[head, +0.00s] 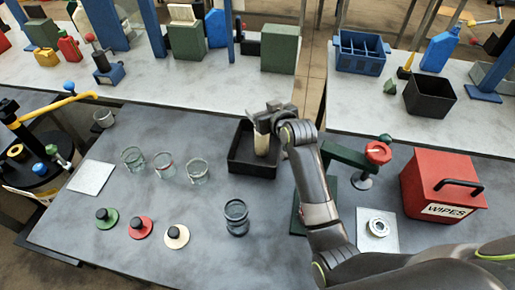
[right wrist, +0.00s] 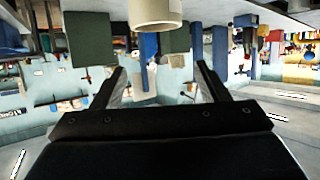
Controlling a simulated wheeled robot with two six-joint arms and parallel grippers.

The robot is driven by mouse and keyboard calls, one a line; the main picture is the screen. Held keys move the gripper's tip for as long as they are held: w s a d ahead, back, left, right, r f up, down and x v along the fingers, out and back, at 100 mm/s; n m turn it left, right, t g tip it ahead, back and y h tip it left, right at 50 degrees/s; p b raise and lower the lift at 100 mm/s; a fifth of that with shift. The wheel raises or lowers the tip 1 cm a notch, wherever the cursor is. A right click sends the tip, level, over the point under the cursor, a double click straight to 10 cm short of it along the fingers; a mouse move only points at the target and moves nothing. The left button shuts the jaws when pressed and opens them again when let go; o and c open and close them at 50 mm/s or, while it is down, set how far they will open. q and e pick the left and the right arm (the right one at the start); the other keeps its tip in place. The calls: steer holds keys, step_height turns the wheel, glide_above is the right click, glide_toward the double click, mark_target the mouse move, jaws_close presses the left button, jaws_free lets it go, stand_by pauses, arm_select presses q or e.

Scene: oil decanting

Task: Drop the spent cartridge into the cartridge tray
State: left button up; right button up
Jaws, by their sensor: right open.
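The cream spent cartridge (head: 262,144) appears to stand in the black cartridge tray (head: 250,171) in the middle of the table. Its upper part is partly hidden by my right gripper (head: 264,113), which is just above it. In the right wrist view, the fingers of the right gripper (right wrist: 160,85) are spread with nothing between them. The cartridge's round end (right wrist: 155,12) shows at the top edge of that view, beyond the fingertips and apart from them. My left gripper is not in view.
Several glass jars (head: 163,165) stand left of the tray, with a dark glass jar (head: 236,217) in front. Coloured discs with black knobs (head: 141,227) lie at front left. A green stand (head: 345,155) and a red wipes box (head: 440,184) are on the right.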

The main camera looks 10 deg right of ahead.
steer(key=b+v, duration=0.2)
steer(key=v, duration=1.4)
steer(key=shift+s, duration=0.2)
steer(key=shift+d+f, duration=0.1)
